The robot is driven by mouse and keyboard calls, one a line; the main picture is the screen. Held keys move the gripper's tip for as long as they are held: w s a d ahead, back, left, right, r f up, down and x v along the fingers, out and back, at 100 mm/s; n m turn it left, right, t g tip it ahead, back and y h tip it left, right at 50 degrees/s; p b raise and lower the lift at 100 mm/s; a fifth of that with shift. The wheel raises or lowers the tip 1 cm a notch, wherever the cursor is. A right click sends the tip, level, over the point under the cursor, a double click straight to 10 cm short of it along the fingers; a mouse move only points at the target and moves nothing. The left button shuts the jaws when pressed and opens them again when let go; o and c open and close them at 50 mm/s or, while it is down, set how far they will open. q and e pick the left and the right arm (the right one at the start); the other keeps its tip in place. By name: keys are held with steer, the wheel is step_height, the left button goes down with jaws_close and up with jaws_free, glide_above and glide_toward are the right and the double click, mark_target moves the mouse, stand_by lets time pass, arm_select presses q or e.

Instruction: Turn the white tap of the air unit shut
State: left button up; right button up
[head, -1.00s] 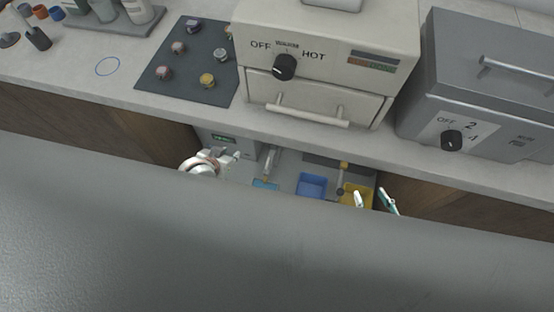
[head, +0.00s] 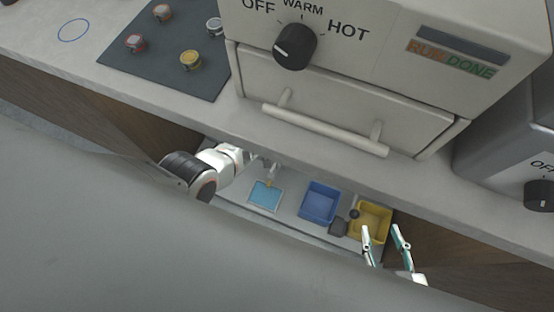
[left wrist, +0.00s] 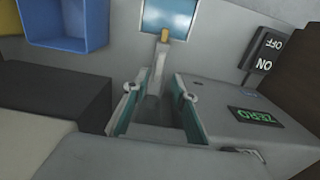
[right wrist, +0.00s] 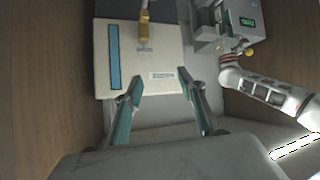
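I cannot pick out the white tap with certainty. In the left wrist view, a pale bar with a yellow tip (left wrist: 160,58) stands just beyond and between the fingers of my left gripper (left wrist: 158,90), which is open. Right of it is a grey box with a green ZERO display (left wrist: 230,112); it also shows in the right wrist view (right wrist: 255,10). A black ON/OFF plate (left wrist: 264,50) is behind it. In the head view my left gripper (head: 262,163) is partly hidden under the counter edge. My right gripper (head: 382,230) is open and empty by the yellow bin.
A light-blue tray (head: 265,196), a blue bin (head: 319,203) and a yellow bin (head: 374,217) line the low shelf. A pale box with a blue strip (right wrist: 165,55) lies ahead of my right gripper.

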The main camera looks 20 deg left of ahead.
mark_target(274, 165)
arm_select(q)
steer(key=f+b, duration=0.1)
steer(key=f, duration=0.1)
steer(key=f+b, duration=0.1)
steer(key=f, duration=0.1)
steer(key=f+b, duration=0.2)
steer(key=f, duration=0.1)
steer(key=shift+s+f, duration=0.1)
steer(key=shift+s, duration=0.3)
steer(key=shift+w+f, duration=0.25)
steer(key=shift+f, duration=0.05)
steer(key=shift+w+r, duration=0.1)
steer(key=shift+w, duration=0.1)
arm_select(e)
steer(key=shift+m+t+y, duration=0.5)
steer(key=shift+m, duration=0.2)
steer(key=a+r, duration=0.1)
steer(key=w+a, duration=0.1)
steer(key=a+r, duration=0.1)
steer(key=a, duration=0.1)
steer(key=shift+w+r, duration=0.35)
steer(key=shift+w, duration=0.05)
arm_select(q)
jaws_close()
